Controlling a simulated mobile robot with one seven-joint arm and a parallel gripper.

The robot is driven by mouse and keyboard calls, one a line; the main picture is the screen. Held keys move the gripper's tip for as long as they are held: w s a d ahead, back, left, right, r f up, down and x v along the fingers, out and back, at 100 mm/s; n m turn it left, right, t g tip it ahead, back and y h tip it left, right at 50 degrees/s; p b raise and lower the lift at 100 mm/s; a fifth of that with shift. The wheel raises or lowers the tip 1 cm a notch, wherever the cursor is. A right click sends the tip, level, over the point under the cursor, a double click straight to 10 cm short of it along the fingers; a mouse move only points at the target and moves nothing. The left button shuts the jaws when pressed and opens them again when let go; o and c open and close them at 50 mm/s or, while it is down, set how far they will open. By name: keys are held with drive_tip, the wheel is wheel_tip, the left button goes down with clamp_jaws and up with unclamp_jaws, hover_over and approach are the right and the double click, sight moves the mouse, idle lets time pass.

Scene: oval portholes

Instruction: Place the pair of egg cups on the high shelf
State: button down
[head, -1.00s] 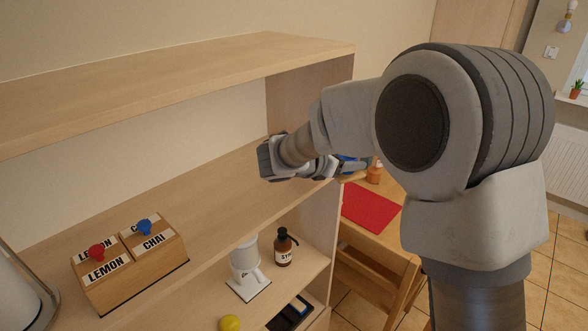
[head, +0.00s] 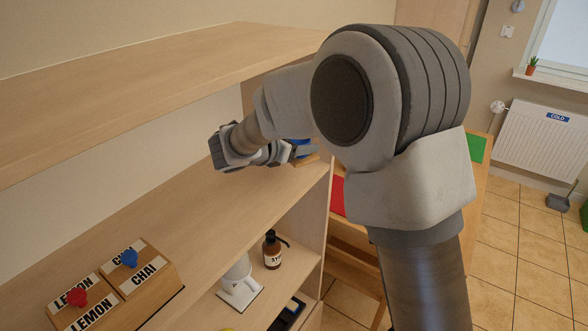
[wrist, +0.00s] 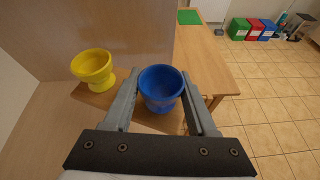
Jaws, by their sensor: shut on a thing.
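A blue egg cup (wrist: 161,88) is upright between the two fingers of my gripper (wrist: 160,105), which is shut on it. A yellow egg cup (wrist: 93,69) stands upright just left of the fingers in the wrist view. A flat brown surface (wrist: 100,99) shows under the cups; I cannot tell whether it is a board joining them. In the head view the blue cup (head: 303,144) shows only in part beyond my wrist, and the yellow cup is hidden. My gripper is over the right end of the middle shelf (head: 190,210), below the high shelf (head: 150,80).
A wooden box with LEMON and CHAI labels (head: 150,285) stands at the left of the middle shelf. A brown bottle (head: 272,252) and a white object (head: 238,285) stand on the shelf below. A table (wrist: 205,62) with a green mat (wrist: 188,17) lies beyond. The high shelf's visible top looks clear.

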sight(300, 181)
drive_tip(key=shift+f, duration=3.5)
drive_tip(key=shift+f, duration=0.25)
drive_tip(key=shift+c, duration=1)
unclamp_jaws()
drive_tip(key=shift+r, duration=0.1)
drive_tip(key=shift+r, duration=0.1)
